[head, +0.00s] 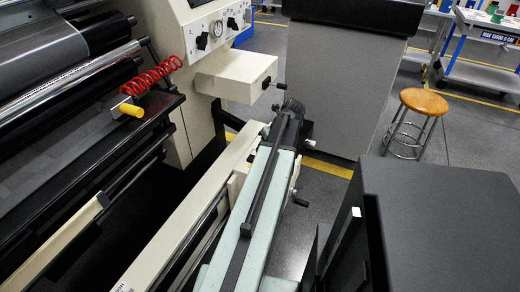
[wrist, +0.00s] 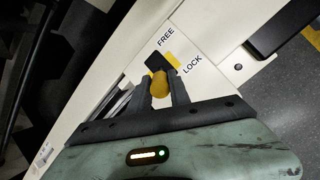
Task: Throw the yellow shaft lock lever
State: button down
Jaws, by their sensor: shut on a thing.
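The yellow shaft lock lever (wrist: 159,84) shows in the wrist view, its rounded yellow end between my two fingers. My gripper (wrist: 161,77) is shut on it. Beyond it is a black piece (wrist: 155,62) with a yellow patch beside it, on a cream panel. The word FREE (wrist: 165,37) is printed above and LOCK (wrist: 192,65) to the right. The lever's end lies nearer the gripper than either word. In the head view my arm reaches forward to the machine's side, and my gripper's end (head: 292,108) is dark; the lever is hidden there.
A cream box (head: 235,74) with a black knob juts from the machine above my gripper. A red coiled hose with a yellow-ended tool (head: 131,110) lies at the left. A dark cabinet (head: 445,220) stands at the right, a stool (head: 424,102) behind it.

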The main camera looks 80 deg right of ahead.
jog(key=shift+s+a+f+t+b, duration=0.2)
jog(key=shift+s+f+t+b, duration=0.15)
jog(key=shift+s+t+b, duration=0.25)
jog(key=c, duration=1.2)
grip_release()
jog(key=shift+r, duration=0.2)
jog(key=p+v, duration=0.6)
jog(key=v, duration=0.1)
jog(key=shift+s+r, duration=0.15)
jog(key=shift+a, duration=0.15)
